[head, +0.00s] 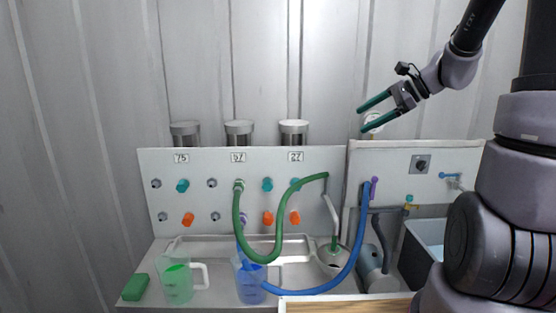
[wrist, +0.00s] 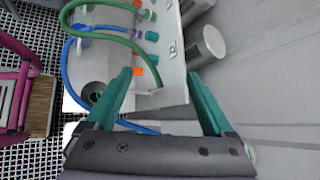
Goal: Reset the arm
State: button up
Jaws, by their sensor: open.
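My gripper (head: 376,113) is raised in the upper right of the head view, above the right-hand panel and in front of the corrugated wall. Its two green fingers are apart with nothing between them. In the wrist view my gripper (wrist: 162,98) also shows open and empty, with the panel and vessel tops beyond it. My arm reaches in from the upper right of the head view.
A panel (head: 165,158) carries coloured valves, with several grey vessels (head: 294,131) behind it. A green hose (head: 264,257) and a blue hose (head: 345,270) loop in front. A green jug (head: 177,283), blue jug (head: 250,285) and green sponge (head: 135,287) stand low.

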jog(key=s+r+n+h, duration=0.2)
jog(key=s+n, duration=0.2)
jog(key=s, duration=0.2)
jog(key=s+r+n+t+h, duration=0.1)
jog(key=s+r+n+h, duration=0.1)
jog(key=s, duration=0.5)
jog(key=s+r+n+t+h, duration=0.1)
jog(key=s+r+n+h, duration=0.1)
jog(key=s+n, duration=0.4)
jog(key=shift+s+d+r+h, duration=0.15)
jog(key=shift+s+r+h, duration=0.1)
jog(key=shift+s+h, duration=0.4)
